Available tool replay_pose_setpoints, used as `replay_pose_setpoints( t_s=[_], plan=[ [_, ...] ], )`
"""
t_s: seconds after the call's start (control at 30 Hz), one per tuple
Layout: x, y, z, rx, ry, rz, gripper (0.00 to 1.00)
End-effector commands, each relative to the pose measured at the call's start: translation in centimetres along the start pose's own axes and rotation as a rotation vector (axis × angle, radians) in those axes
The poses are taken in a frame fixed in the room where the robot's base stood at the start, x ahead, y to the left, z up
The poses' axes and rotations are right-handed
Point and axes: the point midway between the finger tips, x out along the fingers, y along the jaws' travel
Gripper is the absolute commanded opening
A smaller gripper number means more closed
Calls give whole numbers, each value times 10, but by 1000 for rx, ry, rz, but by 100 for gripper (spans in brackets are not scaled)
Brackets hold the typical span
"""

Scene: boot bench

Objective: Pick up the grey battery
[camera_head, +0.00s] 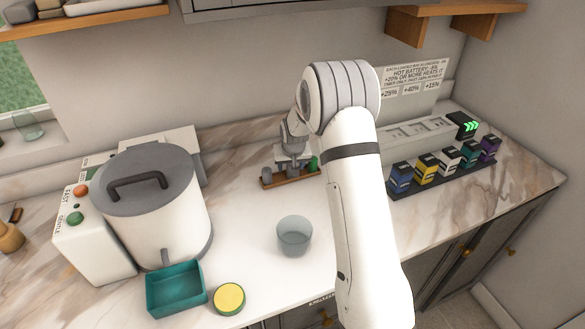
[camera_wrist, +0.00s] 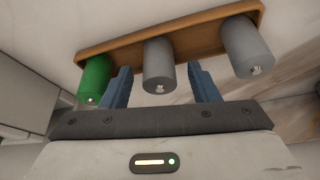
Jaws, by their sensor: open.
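Two grey batteries and one green battery (camera_wrist: 95,78) stand in a row on a narrow wooden tray (camera_wrist: 120,46). In the wrist view the middle grey battery (camera_wrist: 158,62) lies between the two blue fingers of my gripper (camera_wrist: 159,68), with a gap visible on each side. The other grey battery (camera_wrist: 246,45) is to the right, outside the fingers. The green one is left of the left finger. In the head view my gripper (camera_head: 293,163) is over the tray, between an outer grey battery (camera_head: 267,175) and the green battery (camera_head: 313,163); it partly hides the middle one.
A large lidded pot (camera_head: 155,215), a teal box (camera_head: 178,290) and a yellow-topped round tin (camera_head: 229,298) are left. Several coloured blocks (camera_head: 449,160) stand on a dark rack at right.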

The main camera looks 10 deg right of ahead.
Motion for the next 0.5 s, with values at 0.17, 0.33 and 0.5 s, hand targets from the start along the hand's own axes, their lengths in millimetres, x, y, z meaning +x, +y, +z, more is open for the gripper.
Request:
replay_pose_setpoints(
  t_s=[0.17,0.33,0.5],
  plan=[
    [1,0,0,0,0,0,55],
    [0,0,0,0,0,0,43],
    [0,0,0,0,-1,0,30]
  ],
)
